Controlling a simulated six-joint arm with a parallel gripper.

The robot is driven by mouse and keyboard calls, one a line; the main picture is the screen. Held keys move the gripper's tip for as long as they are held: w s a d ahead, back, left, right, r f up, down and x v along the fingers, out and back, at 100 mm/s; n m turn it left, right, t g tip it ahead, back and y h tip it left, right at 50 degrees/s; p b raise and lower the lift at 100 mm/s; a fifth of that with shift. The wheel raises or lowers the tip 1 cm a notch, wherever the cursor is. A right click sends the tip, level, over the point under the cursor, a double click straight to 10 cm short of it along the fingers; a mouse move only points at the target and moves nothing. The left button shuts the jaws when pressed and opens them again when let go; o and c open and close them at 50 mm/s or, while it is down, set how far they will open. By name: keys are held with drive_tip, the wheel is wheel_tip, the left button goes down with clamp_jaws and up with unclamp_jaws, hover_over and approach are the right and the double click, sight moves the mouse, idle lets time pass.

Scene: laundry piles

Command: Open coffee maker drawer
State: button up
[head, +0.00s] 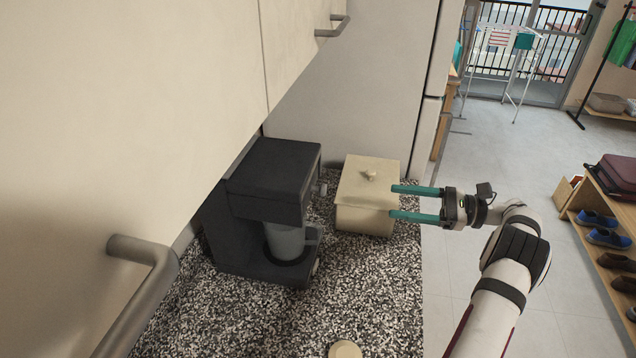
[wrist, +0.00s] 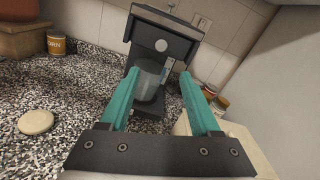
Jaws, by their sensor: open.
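The coffee maker (head: 262,185) is black and stands on the speckled counter under the cabinet in the head view. It also shows in the wrist view (wrist: 163,42), straight ahead between my fingers. A grey mug (head: 285,242) sits on its base, and in the wrist view the mug (wrist: 150,80) is below a round light disc on the front. No open drawer shows; I cannot make out the drawer's edges. My gripper (head: 392,202) has two teal fingers, open and empty. It is right of the coffee maker, by the beige canister, apart from the machine.
A beige lidded canister (head: 366,190) stands between my gripper and the coffee maker's right side. A round beige disc (head: 345,349) lies on the counter (head: 375,290). Cabinet handles (head: 145,255) stick out at left. Small jars (wrist: 218,104) stand behind, right of the machine.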

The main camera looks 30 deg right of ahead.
drive_tip(key=x, duration=1.5)
drive_tip(key=shift+w+r, duration=0.2)
drive_tip(key=shift+a, duration=0.15)
clamp_jaws()
idle(0.4)
